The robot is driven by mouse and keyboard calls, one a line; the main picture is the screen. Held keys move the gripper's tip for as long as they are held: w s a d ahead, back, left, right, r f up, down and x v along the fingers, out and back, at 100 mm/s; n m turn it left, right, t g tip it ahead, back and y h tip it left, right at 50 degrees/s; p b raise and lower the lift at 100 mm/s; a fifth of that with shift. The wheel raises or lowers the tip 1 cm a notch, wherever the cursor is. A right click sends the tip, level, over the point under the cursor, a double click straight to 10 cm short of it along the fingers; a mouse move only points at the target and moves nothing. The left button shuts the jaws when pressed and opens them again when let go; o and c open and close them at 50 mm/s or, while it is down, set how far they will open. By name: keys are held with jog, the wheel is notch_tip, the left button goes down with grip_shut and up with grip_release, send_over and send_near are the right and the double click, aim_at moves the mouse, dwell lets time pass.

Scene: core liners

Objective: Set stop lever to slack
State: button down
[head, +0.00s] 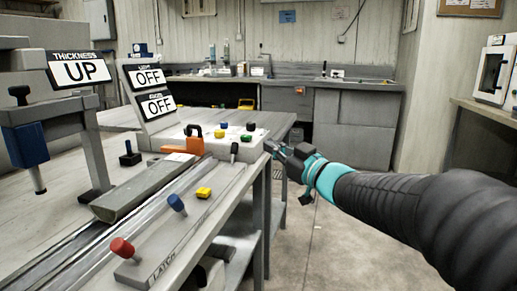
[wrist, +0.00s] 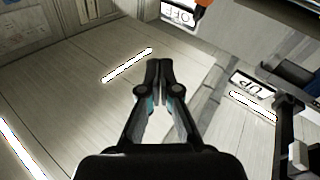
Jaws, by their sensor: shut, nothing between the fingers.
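No label reading "stop" or "slack" is legible, so I cannot tell for sure which lever is the stop lever. In the head view a small black-handled lever (head: 234,150) stands at the front of the white button panel (head: 258,137). A blue-knobbed lever (head: 177,203) and a red-knobbed lever (head: 123,248) stand on the front rail, near lettering that seems to read LATCH. My gripper (head: 269,147) is just right of the panel's right end, apart from the black lever. In the wrist view my gripper (wrist: 159,64) is shut and empty, its fingertips together.
Signs read THICKNESS UP (head: 80,71) and OFF (head: 158,105). A blue clamp-like part (head: 26,145) stands at left. The floor (head: 325,240) right of the bench is clear.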

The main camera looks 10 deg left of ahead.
jog(key=shift+s+d+r, duration=0.25)
jog(key=shift+s+d, duration=0.35)
jog(key=shift+d, duration=0.05)
jog(key=w+d+f+m+t+h, duration=0.2)
jog(key=w+d+f+m+h, duration=0.2)
jog(key=d+f+h, duration=0.5)
jog(key=s+d+f+m+g+h, duration=0.3)
jog(key=s+d+f+m+h, duration=0.15)
jog(key=d+f, duration=0.2)
jog(key=s+d+f+m+g, duration=0.1)
jog(key=s+f+g, duration=0.2)
jog(key=s, duration=1.1)
jog(key=s+d+f+m+g, duration=0.1)
jog(key=s+f+m+g, duration=0.1)
jog(key=s, duration=1.3)
jog(key=shift+s+d+f+g, duration=0.2)
jog(key=shift+f+g, duration=0.65)
jog(key=shift+g, duration=0.15)
